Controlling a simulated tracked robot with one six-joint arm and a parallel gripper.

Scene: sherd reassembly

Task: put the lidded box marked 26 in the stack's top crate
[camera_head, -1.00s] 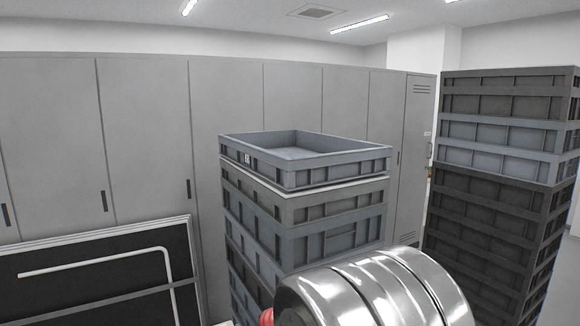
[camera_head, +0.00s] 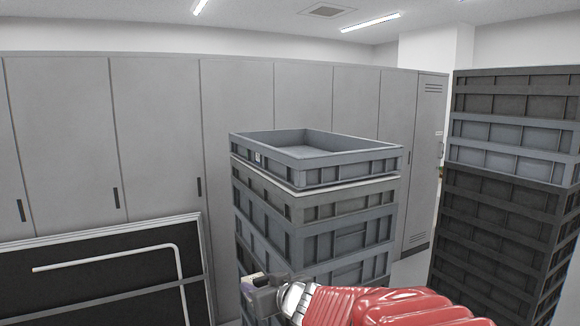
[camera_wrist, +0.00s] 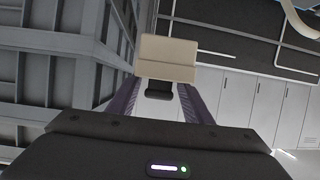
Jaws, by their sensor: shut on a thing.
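A small beige box (camera_wrist: 167,58) is held between the fingers of my gripper (camera_wrist: 160,88) in the wrist view. A line runs across it, like a lid seam; no number is readable on it. In the head view my gripper (camera_head: 258,288) is low, in front of the stack's left side and below the top crate's rim. The box shows there only as a small pale patch (camera_head: 249,280). The top crate (camera_head: 345,168) is grey and open-topped, and the part of its floor in sight is bare.
Below the top crate is a stack of grey crates (camera_head: 345,240). It also stands close on the left in the wrist view (camera_wrist: 65,75). A taller dark crate stack (camera_head: 500,215) is at right. Grey lockers (camera_head: 160,130) line the back, with a black panel (camera_head: 90,285) leaning at left.

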